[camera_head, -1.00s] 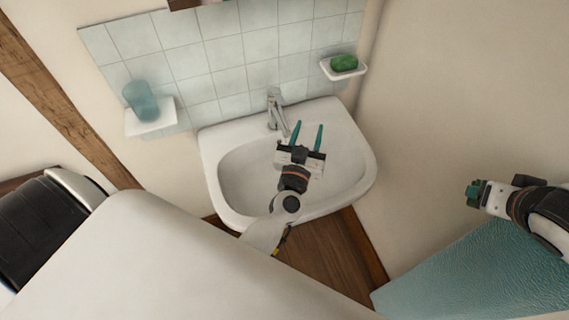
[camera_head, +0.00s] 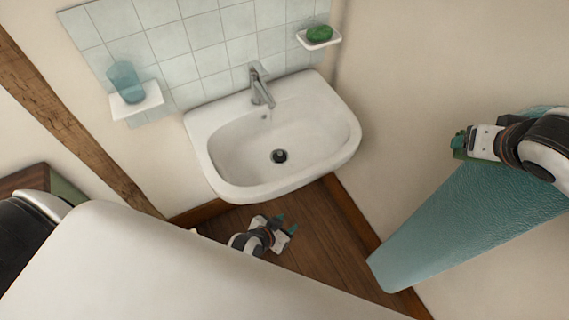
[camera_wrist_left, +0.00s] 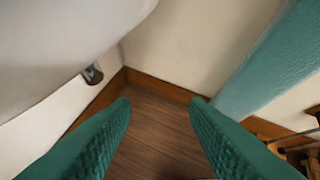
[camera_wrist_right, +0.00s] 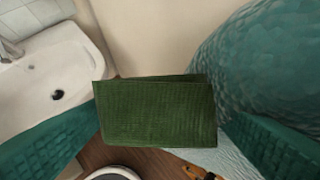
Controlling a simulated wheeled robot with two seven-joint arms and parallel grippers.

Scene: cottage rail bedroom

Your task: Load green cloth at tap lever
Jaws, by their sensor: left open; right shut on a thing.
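The dark green cloth (camera_wrist_right: 158,112) is folded into a flat rectangle and hangs between the fingers of my right gripper (camera_head: 459,143), which is shut on it. The cloth is only a small patch in the head view. This gripper is right of the basin, in front of the wall and the teal padded surface. The chrome tap (camera_head: 262,88) stands at the basin's back edge, its lever (camera_head: 256,69) on top. No cloth is on the lever. My left gripper (camera_head: 287,224) is open and empty, below the basin's front rim over the wooden floor.
The white basin (camera_head: 222,172) is empty, its drain showing. A teal cup (camera_head: 124,80) stands on a shelf (camera_head: 148,101) at left; green soap (camera_head: 319,34) lies on a dish (camera_head: 331,42) at right. A teal padded surface (camera_head: 450,225) fills the right side.

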